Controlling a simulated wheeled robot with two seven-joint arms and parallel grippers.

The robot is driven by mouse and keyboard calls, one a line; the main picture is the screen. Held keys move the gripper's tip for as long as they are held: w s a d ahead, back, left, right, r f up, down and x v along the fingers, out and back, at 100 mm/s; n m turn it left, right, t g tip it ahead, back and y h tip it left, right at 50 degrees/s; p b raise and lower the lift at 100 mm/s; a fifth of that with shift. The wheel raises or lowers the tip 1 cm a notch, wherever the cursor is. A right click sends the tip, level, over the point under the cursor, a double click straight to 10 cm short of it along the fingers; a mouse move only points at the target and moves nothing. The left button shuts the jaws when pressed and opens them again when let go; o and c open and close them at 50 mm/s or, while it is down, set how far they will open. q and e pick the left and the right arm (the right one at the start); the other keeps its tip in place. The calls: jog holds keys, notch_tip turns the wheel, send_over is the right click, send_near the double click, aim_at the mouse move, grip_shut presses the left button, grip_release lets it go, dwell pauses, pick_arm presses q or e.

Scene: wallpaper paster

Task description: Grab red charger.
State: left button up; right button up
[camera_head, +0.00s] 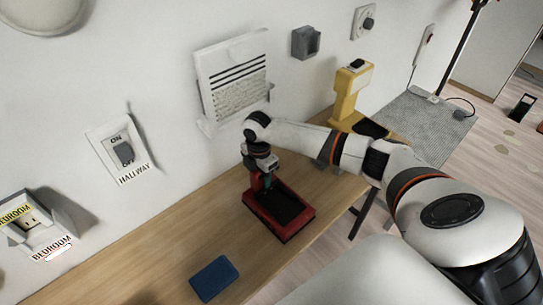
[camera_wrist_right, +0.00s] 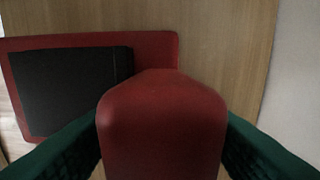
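The red charger (camera_head: 296,225) stands on the wooden table, with a flat black tray and an upright part at its back. My right gripper (camera_head: 267,181) points down over that upright part. In the right wrist view the red upright (camera_wrist_right: 162,125) fills the space between my two green fingers, one on each side. The fingers lie right beside its edges; I cannot tell whether they press on it. The black tray (camera_wrist_right: 65,88) shows to the left. My left gripper is not in view.
A blue flat object (camera_head: 214,279) lies near the table's front edge. A yellow charger-like stand (camera_head: 347,97) is at the far end. The wall holds a calendar-like panel (camera_head: 235,80), a hallway switch (camera_head: 121,150) and a bedroom fixture (camera_head: 33,226). Bare table (camera_head: 165,250) lies left of the charger.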

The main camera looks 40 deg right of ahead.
grip_shut()
jog(key=shift+w+r, duration=0.1)
jog(key=shift+r, duration=0.05)
dwell(1.0)
